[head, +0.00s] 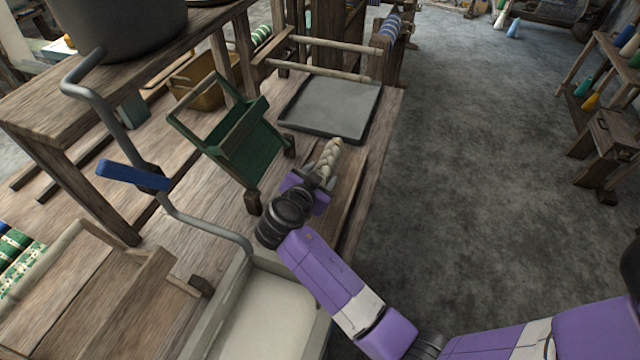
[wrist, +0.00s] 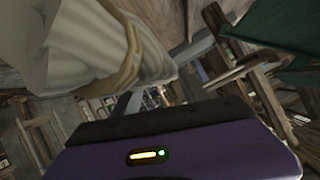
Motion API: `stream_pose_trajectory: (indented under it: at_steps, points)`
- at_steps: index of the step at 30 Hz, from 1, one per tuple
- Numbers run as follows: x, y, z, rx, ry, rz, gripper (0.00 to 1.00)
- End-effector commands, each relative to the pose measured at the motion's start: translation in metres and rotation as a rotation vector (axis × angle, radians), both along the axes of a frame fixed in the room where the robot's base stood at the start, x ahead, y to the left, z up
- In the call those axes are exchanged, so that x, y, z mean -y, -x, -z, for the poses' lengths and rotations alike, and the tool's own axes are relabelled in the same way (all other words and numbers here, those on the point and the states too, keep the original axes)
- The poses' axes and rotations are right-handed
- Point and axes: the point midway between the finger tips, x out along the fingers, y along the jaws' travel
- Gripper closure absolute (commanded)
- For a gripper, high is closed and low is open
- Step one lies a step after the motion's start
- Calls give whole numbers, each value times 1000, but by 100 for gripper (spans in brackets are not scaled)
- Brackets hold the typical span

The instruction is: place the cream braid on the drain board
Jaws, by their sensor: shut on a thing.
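The cream braid (head: 328,158) is a short plaited bundle. My gripper (head: 316,181) is shut on it and the braid sticks out past the jaws, over the wooden bench. In the wrist view the braid (wrist: 95,50) fills the upper left, close to the camera, with a tan band around it. The drain board, which I take to be the grey shallow tray (head: 330,106) with a low rim, lies on the bench just beyond the braid. It looks empty. Whether the braid touches anything below it cannot be told.
A green box on wooden legs (head: 240,150) stands left of my gripper. A pale basin (head: 262,318) is in front, with a blue-handled crank (head: 132,176) to its left. Wooden rails (head: 325,72) cross behind the tray. The bench's right edge is close, with open floor beyond.

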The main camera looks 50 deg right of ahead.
Motion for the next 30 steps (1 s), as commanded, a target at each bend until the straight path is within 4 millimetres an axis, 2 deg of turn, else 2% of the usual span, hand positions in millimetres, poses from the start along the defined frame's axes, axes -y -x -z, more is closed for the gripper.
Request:
stream_pose_trajectory:
  at_steps: [10,21,22,24,25,30]
  points:
    - [0,0,35,1,1,-1,100]
    - [0,0,41,2,0,0,100]
    - [0,0,41,1,0,0,43]
    - [0,0,41,1,0,0,29]
    - [0,0,41,1,0,0,26]
    - [0,0,41,1,0,0,26]
